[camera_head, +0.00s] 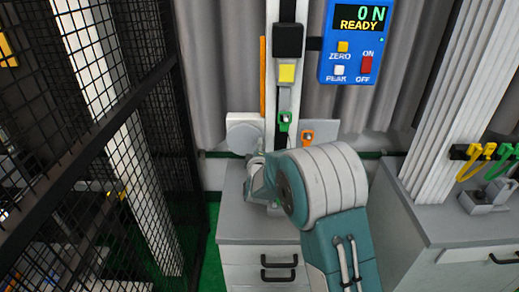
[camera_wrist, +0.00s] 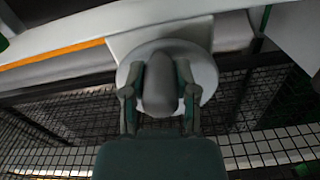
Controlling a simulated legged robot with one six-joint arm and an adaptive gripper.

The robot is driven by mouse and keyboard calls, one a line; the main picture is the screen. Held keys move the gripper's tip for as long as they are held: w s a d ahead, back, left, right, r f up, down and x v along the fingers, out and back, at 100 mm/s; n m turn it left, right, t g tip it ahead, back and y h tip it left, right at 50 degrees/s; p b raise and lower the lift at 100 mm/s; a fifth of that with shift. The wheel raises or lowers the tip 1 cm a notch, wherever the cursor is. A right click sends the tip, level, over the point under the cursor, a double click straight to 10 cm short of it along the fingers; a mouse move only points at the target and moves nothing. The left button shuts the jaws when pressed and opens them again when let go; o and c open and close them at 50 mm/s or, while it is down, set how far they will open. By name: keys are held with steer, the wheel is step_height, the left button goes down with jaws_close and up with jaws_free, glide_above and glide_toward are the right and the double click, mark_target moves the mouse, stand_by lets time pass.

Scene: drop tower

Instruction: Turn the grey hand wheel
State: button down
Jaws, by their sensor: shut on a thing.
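The grey hand wheel shows in the wrist view as a pale round disc (camera_wrist: 206,72) in front of a light plate. A darker grey rounded grip (camera_wrist: 160,88) stands out from the disc. My gripper (camera_wrist: 159,76) has one finger on each side of this grip and is shut on it. In the head view the wheel (camera_head: 240,138) is a pale disc at the left of the tower column, above the grey cabinet. My gripper (camera_head: 256,162) is at its lower right edge there, and my arm hides part of the area.
A blue display box (camera_head: 354,42) reads "0 N READY". A black mesh fence (camera_head: 95,120) stands close on the left. The grey drawer cabinet (camera_head: 262,240) is below my gripper. Another cabinet (camera_head: 445,220) with yellow and green clips is at the right.

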steer(key=shift+a+r, duration=0.1)
steer(key=shift+a, duration=0.1)
steer(key=c, duration=0.6)
jaws_free()
steer(key=shift+o, duration=1)
steer(key=shift+a, duration=0.15)
steer(key=shift+s, duration=0.2)
steer(key=s, duration=1.1)
steer(key=shift+s+a, duration=0.25)
